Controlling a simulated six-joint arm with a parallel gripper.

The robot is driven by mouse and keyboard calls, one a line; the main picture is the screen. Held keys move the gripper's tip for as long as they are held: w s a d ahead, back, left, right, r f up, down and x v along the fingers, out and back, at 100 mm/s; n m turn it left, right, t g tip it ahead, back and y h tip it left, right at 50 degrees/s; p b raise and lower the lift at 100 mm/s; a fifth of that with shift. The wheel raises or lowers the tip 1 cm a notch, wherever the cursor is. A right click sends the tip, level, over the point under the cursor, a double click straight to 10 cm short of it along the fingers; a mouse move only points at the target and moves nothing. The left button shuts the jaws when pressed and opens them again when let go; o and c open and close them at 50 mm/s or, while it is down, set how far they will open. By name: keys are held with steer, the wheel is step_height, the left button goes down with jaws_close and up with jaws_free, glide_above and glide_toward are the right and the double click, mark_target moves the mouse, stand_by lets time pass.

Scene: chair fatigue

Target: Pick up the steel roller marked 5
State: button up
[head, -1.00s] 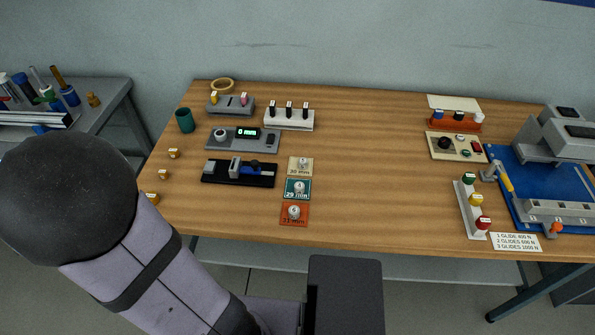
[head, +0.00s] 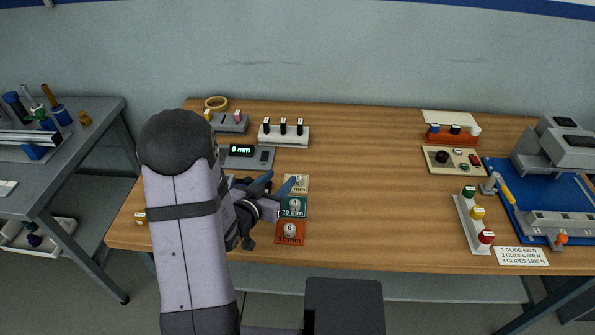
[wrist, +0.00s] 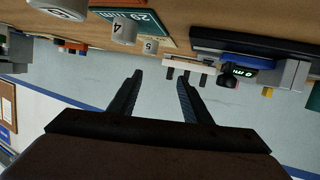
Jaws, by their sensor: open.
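The steel roller marked 5 (wrist: 150,46) is a small grey cylinder; in the wrist view it stands beyond the roller marked 4 (wrist: 124,31). In the head view roller 5 (head: 298,181) is on the tan mat (head: 302,189), partly behind a fingertip. Roller 4 (head: 294,206) is on the teal 29 mm mat (head: 285,213). A third roller (head: 290,230) is on the orange mat (head: 283,240). My gripper (head: 282,180) is open and empty, close to the tan mat's left side. Its fingers (wrist: 160,79) point level toward the wall, with nothing between them.
A white block with black pegs (head: 284,135) and a grey gauge with a green display (head: 247,157) stand behind my gripper. My arm hides the left part of the table. The middle of the wooden table (head: 365,190) is clear.

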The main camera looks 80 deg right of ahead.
mark_target(298, 177)
steer(key=s+a, duration=0.1)
steer(key=s+y+p, duration=0.1)
steer(key=s, duration=0.1)
steer(key=shift+a+m, duration=0.3)
steer(key=shift+a, duration=0.05)
steer(key=shift+w+f+p, duration=0.35)
steer(key=shift+f, duration=0.05)
steer(key=shift+w+f, duration=0.15)
steer(key=shift+f, duration=0.2)
steer(key=shift+p+x, duration=1)
steer(key=shift+x, duration=2.65)
steer(key=shift+c, duration=0.5)
jaws_close()
